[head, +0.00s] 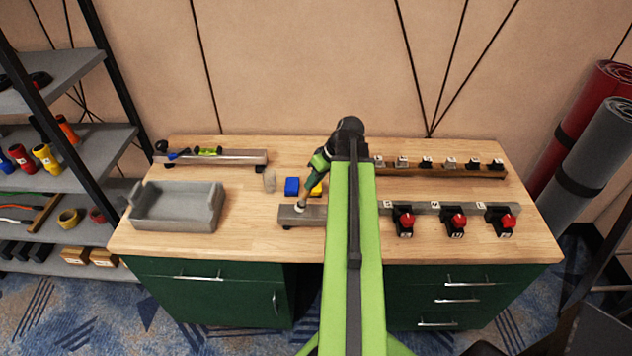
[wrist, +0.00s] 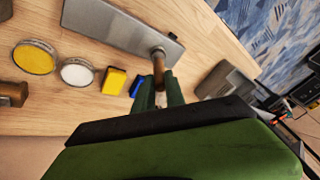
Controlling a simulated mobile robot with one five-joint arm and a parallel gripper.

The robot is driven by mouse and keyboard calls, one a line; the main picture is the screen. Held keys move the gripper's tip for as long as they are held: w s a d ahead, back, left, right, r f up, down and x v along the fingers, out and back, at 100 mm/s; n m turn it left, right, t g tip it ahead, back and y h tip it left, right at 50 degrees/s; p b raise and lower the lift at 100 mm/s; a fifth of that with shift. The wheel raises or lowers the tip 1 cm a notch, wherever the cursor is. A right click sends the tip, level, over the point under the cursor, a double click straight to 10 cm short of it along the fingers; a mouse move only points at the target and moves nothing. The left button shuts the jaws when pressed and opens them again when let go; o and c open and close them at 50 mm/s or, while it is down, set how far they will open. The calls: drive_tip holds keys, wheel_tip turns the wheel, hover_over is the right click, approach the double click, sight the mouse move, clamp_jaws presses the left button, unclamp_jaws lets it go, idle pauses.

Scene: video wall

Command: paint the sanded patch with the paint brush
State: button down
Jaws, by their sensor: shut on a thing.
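My gripper (wrist: 160,92) is shut on a brush (wrist: 159,64) with a brown handle; the handle runs between its green fingers. The brush's pale head points at a grey board (wrist: 115,22) and appears to meet its top near one end; exact contact cannot be told. In the head view my gripper (head: 318,163) is above the left end of the grey board (head: 313,216), with the pale brush head low over it. No separate sanded patch can be made out on the board; the brush and my arm cover part of it.
Beside the board are a yellow-topped round pot (wrist: 35,57), a white-topped one (wrist: 77,72), a yellow block (wrist: 114,81) and a blue block (head: 291,187). Red-knobbed switches (head: 453,224) line the right.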

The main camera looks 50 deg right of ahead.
drive_tip(key=s+d, duration=0.5)
drive_tip(key=shift+s, duration=0.35)
idle(0.4)
drive_tip(key=shift+s+d+f, duration=0.1)
drive_tip(key=shift+w+a, duration=0.65)
drive_tip(key=shift+a, duration=0.2)
drive_tip(key=shift+w+a, duration=0.65)
drive_tip(key=shift+a, duration=0.15)
idle(0.3)
drive_tip(key=shift+w, duration=0.1)
drive_tip(key=shift+w+a, duration=1.25)
drive_tip(key=shift+w, duration=0.05)
